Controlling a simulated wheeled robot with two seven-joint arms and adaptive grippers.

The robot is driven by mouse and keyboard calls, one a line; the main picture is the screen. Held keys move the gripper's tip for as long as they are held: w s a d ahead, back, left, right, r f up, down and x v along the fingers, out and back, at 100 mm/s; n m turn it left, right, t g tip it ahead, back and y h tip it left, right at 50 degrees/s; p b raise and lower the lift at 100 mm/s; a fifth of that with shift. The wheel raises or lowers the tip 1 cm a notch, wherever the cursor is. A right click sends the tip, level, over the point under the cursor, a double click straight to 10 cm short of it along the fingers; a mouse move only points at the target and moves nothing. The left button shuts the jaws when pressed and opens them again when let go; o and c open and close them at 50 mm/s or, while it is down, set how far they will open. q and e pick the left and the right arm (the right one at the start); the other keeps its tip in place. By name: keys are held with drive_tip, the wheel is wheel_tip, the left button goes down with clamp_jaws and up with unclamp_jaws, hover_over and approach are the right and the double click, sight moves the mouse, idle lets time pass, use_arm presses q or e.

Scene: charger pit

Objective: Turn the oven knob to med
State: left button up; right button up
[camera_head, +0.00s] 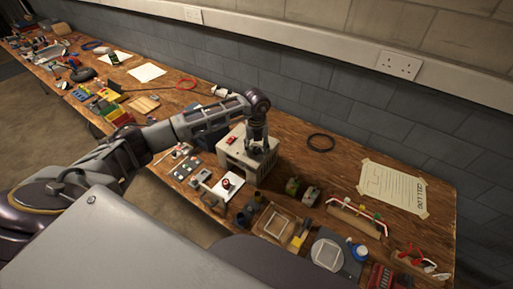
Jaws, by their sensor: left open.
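A small cream box-shaped unit (236,157), which looks like the oven, stands on the wooden workbench. My left arm reaches in from the left, and my left gripper (255,148) points down at the top right part of this unit. The gripper is open with nothing seen between its fingers. I cannot tell whether the fingertips touch the top. A small red part (231,141) shows on the top, left of the gripper. The knob and its markings cannot be made out; the gripper may hide them. My right gripper is not in view.
A white plate with a red knob-like part (226,183) lies in front of the unit. Small parts crowd the bench's front edge. A block wall (330,100) stands behind.

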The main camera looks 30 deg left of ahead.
sight(256, 149)
use_arm(q)
wheel_tip(256, 149, up, 12)
idle(0.7)
drive_tip(key=shift+f, duration=0.15)
idle(0.5)
